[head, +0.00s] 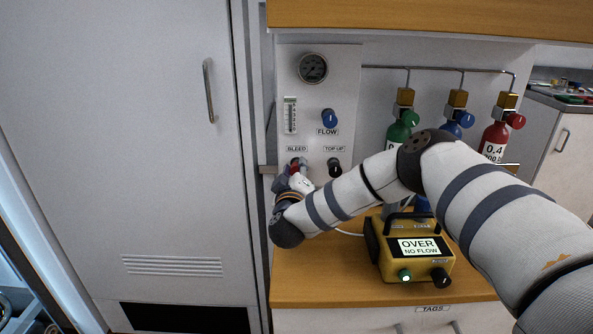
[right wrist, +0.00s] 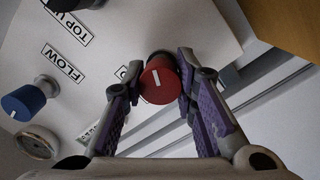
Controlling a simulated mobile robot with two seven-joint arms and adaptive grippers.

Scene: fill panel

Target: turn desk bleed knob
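The red bleed knob (right wrist: 161,80) with a white pointer line shows in the right wrist view, between my right gripper's fingers. The two purple finger pads of my right gripper (right wrist: 160,72) lie against its sides, with little or no gap. My left gripper is not in view.
A blue FLOW knob (head: 329,118), a black TOP UP knob (head: 334,167) and a gauge (head: 313,68) are on the panel. A yellow box (head: 420,271) reading OVER NO FLOW stands on the wooden desk (head: 320,275). Gas cylinders (head: 495,138) stand to the right.

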